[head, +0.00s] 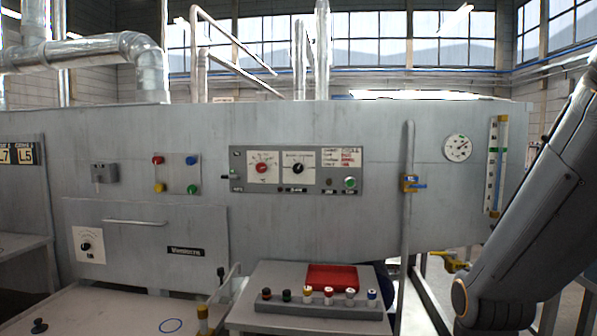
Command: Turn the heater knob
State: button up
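A grey control panel (234,188) on the machine's front carries a red knob (262,168) on a round dial and a black knob (298,168) on a white plate beside it. Another black knob (86,246) sits on a white plate on the lower left cabinet. The labels are too small to read, so I cannot tell which is the heater knob. My arm shows at the right edge, apart from all the knobs. My gripper is outside the view.
Red, yellow and green buttons (176,174) sit left of the panel. A rack (318,306) of several small cylinders and a red tray (332,275) stand on a bench below. A vertical pipe (408,225) with a yellow valve stands right of the panel, near a gauge (458,148).

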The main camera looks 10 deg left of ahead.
aim_at(261, 167)
jog(key=k, duration=0.65)
jog(key=u, duration=0.55)
jog(key=i, duration=0.55)
jog(key=u, duration=0.65)
jog(key=i, duration=0.75)
jog(key=z, duration=0.15)
